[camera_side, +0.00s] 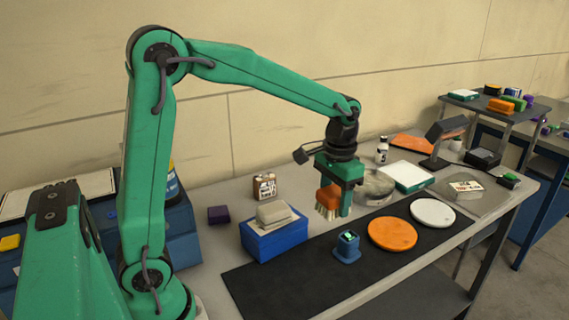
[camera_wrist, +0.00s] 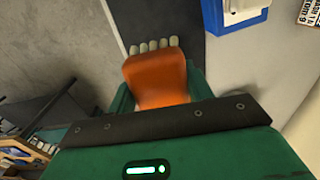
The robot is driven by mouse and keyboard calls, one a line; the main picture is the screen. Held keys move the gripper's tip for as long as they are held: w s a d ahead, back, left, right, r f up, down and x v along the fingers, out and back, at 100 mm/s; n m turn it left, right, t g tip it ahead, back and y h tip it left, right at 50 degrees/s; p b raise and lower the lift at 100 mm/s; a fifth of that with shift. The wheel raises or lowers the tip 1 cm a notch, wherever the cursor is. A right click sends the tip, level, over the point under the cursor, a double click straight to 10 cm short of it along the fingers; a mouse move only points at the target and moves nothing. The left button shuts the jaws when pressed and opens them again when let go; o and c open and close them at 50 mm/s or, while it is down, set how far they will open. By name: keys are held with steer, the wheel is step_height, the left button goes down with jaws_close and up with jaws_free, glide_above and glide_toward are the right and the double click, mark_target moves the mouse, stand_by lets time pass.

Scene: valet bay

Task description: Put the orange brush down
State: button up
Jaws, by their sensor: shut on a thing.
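The orange brush (camera_side: 328,197) has an orange body and pale bristles. My gripper (camera_side: 341,196) is shut on it and holds it above the bench, with the bristles pointing down and a little to the left in the side view. In the wrist view the brush (camera_wrist: 156,78) sits between the green fingers, its pale bristle tips showing at the far end. Part of the brush is hidden by my gripper in the side view. How high it hangs above the bench is hard to tell.
A black mat (camera_side: 290,284) runs along the bench front. On it are a blue holder (camera_side: 347,248), an orange disc (camera_side: 392,234) and a white disc (camera_side: 432,212). A blue box (camera_side: 273,239) with folded cloth stands left. Behind my gripper is a round metal dish (camera_side: 376,184).

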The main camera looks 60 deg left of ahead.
steer(key=s+d+f, duration=0.7)
steer(key=d, duration=0.3)
glide_above(323, 267)
step_height(323, 267, down, 7)
steer(key=shift+r, duration=0.1)
steer(key=shift+s+f, duration=0.1)
steer(key=shift+f, duration=1.95)
steer(key=shift+f, duration=0.15)
steer(key=o, duration=1.1)
steer(key=shift+c, duration=0.2)
step_height(323, 267, up, 12)
steer(key=shift+r, duration=0.2)
